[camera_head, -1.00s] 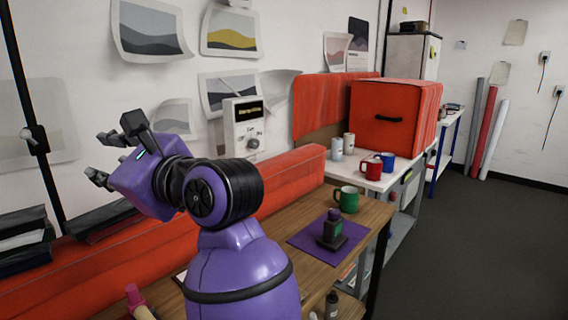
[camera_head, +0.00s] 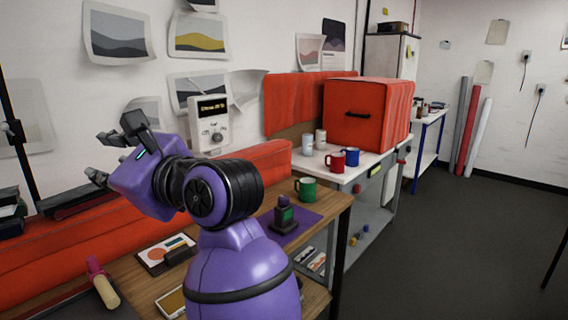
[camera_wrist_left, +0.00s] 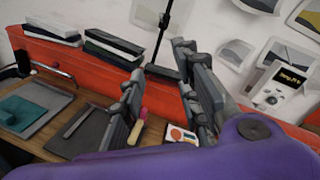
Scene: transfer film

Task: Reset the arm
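My left arm is raised and folded in front of the wooden table (camera_head: 330,203) in the head view. My left gripper (camera_head: 110,155) is at the arm's upper left end, over the table side near the wall. In the left wrist view its two grey fingers (camera_wrist_left: 160,95) stand apart with nothing between them in contact. The left gripper is open and empty. My right gripper is not in view.
A green mug (camera_head: 306,189) and a dark device (camera_head: 284,215) on a purple mat (camera_head: 302,229) stand on the table. A pink-tipped roller (camera_head: 103,284) lies at the front left. A red box (camera_head: 366,112) and mugs stand beyond. Open floor (camera_head: 450,250) is at right.

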